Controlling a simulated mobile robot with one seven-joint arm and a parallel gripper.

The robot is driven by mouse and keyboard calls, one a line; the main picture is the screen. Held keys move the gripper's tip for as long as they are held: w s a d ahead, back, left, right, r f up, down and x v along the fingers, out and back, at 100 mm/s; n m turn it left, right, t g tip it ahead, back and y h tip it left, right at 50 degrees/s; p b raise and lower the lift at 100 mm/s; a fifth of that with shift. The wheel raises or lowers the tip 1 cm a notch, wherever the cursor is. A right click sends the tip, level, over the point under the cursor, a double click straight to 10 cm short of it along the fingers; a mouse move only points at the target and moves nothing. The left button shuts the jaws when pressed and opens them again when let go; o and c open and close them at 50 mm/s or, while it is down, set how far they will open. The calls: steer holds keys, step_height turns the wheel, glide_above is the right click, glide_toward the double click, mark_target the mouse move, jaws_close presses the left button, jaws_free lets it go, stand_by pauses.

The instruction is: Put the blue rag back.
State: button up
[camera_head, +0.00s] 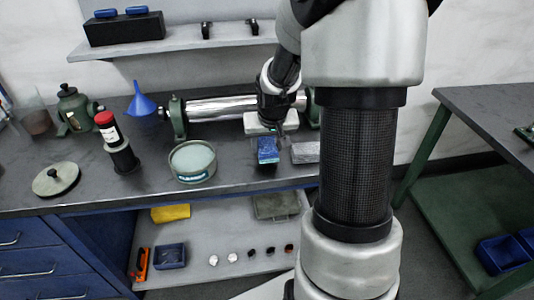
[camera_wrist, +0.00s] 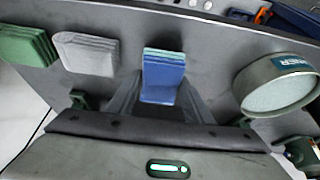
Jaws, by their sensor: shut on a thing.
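The blue rag (camera_head: 267,154) is a folded stack, blue with a lighter teal layer at one side. It is at the bench top, near the front edge, just left of a grey folded rag (camera_head: 305,153). My gripper (camera_head: 269,140) comes down from above and is shut on the blue rag. In the wrist view the blue rag (camera_wrist: 163,80) sits between my two fingers (camera_wrist: 160,97). I cannot tell whether it touches the bench. The grey rag (camera_wrist: 86,54) and a green folded rag (camera_wrist: 27,45) lie in a row beside it, apart from it.
A round tin (camera_head: 192,162) with a pale green top stands left of the blue rag. A blue funnel (camera_head: 140,103) and red-capped bottle (camera_head: 106,128) stand farther left. A lower shelf (camera_head: 222,243) holds small items.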

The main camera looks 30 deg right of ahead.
steer(key=shift+f, duration=1.25)
steer(key=shift+f+b, duration=0.2)
steer(key=shift+b, duration=0.15)
steer(key=o, duration=1)
steer(key=shift+s+r+p, duration=0.1)
steer(key=shift+r+p, duration=0.25)
steer(key=shift+r, duration=0.25)
steer(key=p+v, duration=0.2)
steer(key=v, duration=0.9)
steer(key=shift+s+a+r, duration=0.1)
